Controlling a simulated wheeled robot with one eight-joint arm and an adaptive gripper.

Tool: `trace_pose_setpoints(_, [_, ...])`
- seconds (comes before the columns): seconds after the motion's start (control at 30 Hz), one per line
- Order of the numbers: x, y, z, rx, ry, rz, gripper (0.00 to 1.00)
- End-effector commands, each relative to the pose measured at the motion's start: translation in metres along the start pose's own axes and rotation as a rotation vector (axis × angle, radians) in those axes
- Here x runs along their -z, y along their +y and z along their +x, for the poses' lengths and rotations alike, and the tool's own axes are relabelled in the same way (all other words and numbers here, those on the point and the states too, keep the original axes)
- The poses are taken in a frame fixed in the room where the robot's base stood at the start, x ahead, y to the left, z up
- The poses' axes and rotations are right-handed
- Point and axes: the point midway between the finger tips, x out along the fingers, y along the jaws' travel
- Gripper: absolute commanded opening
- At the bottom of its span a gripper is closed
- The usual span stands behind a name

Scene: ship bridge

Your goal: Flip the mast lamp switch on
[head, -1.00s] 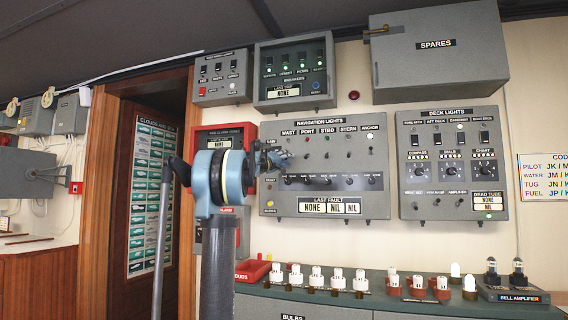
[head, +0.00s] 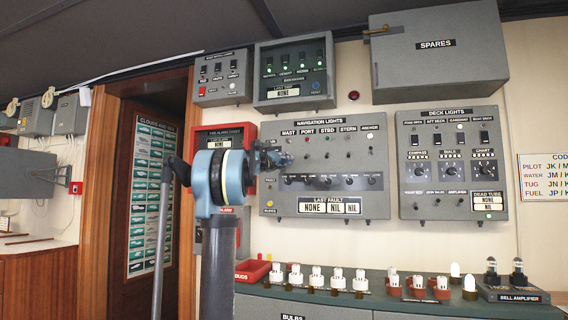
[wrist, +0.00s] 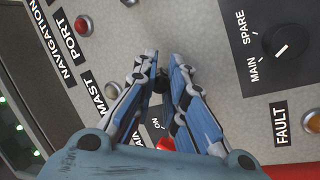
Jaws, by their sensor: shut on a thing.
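The grey navigation lights panel (head: 345,210) hangs on the wall, with its MAST label at the upper left. My gripper (head: 287,160) reaches the left part of this panel. In the wrist view my gripper (wrist: 160,78) has its two blue fingers shut on a small dark piece, the mast lamp switch (wrist: 158,86), beside the MAST label (wrist: 98,97). An ON label (wrist: 157,122) shows between the fingers. The fingers cover most of the switch, so its position cannot be told.
A MAIN/SPARE rotary knob (wrist: 288,44) and a FAULT label (wrist: 281,124) lie to the right in the wrist view. A deck lights panel (head: 404,207) hangs to the right. A counter below bears several bulbs and a bell amplifier (head: 518,295).

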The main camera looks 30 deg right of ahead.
Motion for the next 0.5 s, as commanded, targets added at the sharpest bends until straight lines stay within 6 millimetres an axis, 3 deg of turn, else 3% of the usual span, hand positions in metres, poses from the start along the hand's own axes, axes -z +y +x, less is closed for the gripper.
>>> trace_pose_setpoints(0.5, [0.0059, 0.0049, -0.0005, 0.106, -0.070, -0.038, 0.00])
